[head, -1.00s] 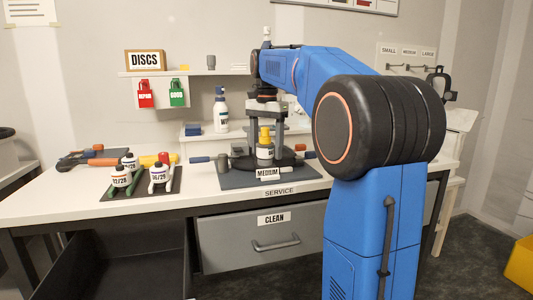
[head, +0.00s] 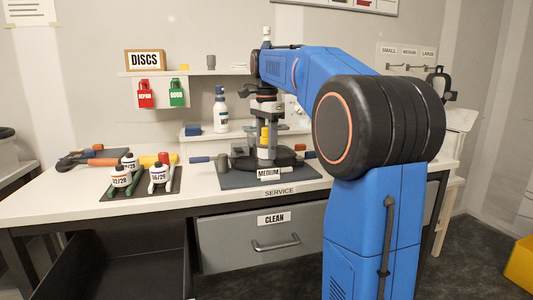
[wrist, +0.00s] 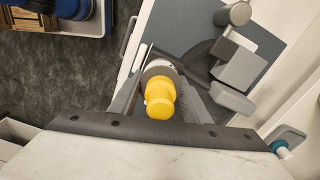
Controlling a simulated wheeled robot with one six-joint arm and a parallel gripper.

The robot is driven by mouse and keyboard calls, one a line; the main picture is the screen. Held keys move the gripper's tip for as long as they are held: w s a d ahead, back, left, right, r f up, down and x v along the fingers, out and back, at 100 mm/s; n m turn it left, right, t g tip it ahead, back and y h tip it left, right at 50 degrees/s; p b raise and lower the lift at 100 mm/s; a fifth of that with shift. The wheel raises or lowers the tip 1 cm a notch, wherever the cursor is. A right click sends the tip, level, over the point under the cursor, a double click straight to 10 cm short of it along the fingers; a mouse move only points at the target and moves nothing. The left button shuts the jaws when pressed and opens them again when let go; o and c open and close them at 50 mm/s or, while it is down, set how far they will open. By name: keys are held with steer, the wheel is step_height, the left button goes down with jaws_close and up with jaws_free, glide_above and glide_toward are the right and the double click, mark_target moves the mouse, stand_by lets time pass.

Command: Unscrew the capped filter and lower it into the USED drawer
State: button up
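The capped filter (head: 264,152) stands upright on a dark round base behind the MEDIUM label, with a yellow cap on top. In the wrist view its yellow cap (wrist: 160,98) is in the middle, with a pale ring behind it. My gripper (head: 267,145) points down over the filter, with one finger on each side. The fingers look open, with a gap between them and the cap; contact lower down is hard to tell. A dark open drawer (head: 188,262) is at lower left below the bench; its label is not visible.
A shut CLEAN drawer (head: 225,245) is under the bench. A dark mat (head: 228,180) lies under the filter's base. A spray bottle (head: 221,112) stands behind. The bench front between the mats is clear.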

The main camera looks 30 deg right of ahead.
steer(key=n, duration=0.6)
steer(key=shift+n, duration=0.4)
steer(key=n, duration=0.6)
steer(key=shift+r+n, duration=0.1)
steer(key=shift+n, duration=0.3)
steer(key=n, duration=0.6)
steer(key=shift+n, duration=0.3)
steer(key=n, duration=0.3)
steer(key=shift+n, duration=0.4)
steer(key=n, duration=0.3)
steer(key=shift+n, duration=0.3)
steer(key=o, duration=1.2)
